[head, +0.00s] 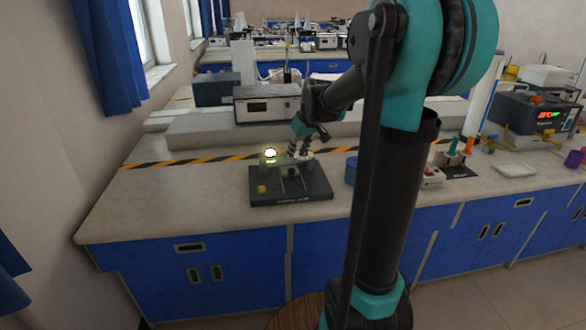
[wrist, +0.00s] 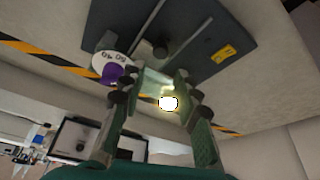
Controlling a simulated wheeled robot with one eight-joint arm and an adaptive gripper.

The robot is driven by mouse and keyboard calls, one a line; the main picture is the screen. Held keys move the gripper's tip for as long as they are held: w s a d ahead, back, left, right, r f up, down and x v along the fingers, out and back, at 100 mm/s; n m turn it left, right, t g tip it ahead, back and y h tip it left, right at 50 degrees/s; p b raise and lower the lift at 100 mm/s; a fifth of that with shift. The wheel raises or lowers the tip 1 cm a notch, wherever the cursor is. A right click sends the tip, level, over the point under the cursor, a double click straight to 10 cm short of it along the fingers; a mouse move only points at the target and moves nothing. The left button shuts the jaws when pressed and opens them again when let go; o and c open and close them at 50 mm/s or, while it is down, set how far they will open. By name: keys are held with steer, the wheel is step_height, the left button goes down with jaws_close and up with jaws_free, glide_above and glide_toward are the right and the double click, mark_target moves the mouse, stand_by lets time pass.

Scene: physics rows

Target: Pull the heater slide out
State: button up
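A dark flat apparatus (head: 290,197) stands on the near bench; its base (wrist: 215,25) also shows in the wrist view, with a slot along it and a black knob (wrist: 160,46). A glowing white lamp (head: 270,152) sits at its back left, and it shows in the wrist view (wrist: 168,103). Which part is the heater slide is not clear. My gripper (head: 298,153) is over the back of the apparatus. In the wrist view its fingers (wrist: 153,88) are apart, with a pale translucent piece showing between them; I cannot tell whether they touch it.
A white numbered dial (wrist: 105,62) with a purple part is close beside one finger. A yellow label (head: 262,189) marks the base. A blue cup (head: 351,170) stands to the right. A white instrument (head: 267,104) is behind. The bench left of the apparatus is clear.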

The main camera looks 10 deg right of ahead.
mark_target(292, 169)
steer(key=x, duration=0.9)
steer(key=shift+f, duration=0.15)
jaws_close()
